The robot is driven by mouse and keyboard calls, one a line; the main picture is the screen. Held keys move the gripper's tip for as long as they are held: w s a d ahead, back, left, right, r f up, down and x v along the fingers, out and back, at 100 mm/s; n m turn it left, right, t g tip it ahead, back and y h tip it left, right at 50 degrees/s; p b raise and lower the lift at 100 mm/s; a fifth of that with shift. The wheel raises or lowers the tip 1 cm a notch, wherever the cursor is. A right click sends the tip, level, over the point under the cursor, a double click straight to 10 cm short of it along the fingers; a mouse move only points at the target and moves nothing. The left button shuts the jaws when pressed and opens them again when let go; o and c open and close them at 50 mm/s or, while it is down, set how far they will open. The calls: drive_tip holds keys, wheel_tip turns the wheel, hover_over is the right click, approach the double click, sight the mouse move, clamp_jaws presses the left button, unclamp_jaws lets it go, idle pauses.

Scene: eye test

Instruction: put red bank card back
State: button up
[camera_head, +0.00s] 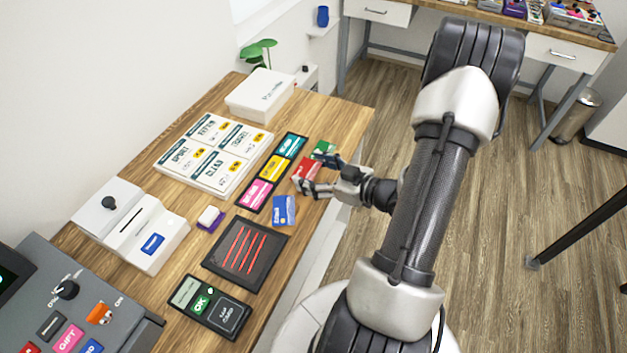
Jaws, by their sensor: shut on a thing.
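The red bank card (305,169) is near the right edge of the wooden table in the head view. My gripper (313,174) reaches in from the right with its fingers at the red card, shut on it. The fingers hide part of the card, and I cannot tell whether it touches the table. A green card (322,148) lies just behind it. A blue card (284,211) lies in front of it, to the left.
A black strip with teal, yellow and pink panels (271,168) lies left of the red card. A black tray with red lines (218,258) and a card terminal (231,314) are nearer. A label board (201,176), white box (259,92) and white device (160,258) stand along the left.

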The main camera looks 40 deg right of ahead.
drive_tip(key=shift+f+b, duration=0.3)
drive_tip(key=shift+f, duration=1)
drive_tip(key=shift+f, duration=0.2)
drive_tip(key=o, duration=0.7)
drive_tip(key=shift+r, duration=0.2)
drive_tip(key=shift+s+d+r, duration=0.1)
drive_tip(key=shift+s, duration=0.2)
drive_tip(key=p+v, duration=0.3)
drive_tip(key=v, duration=0.8)
drive_tip(key=shift+s, duration=0.25)
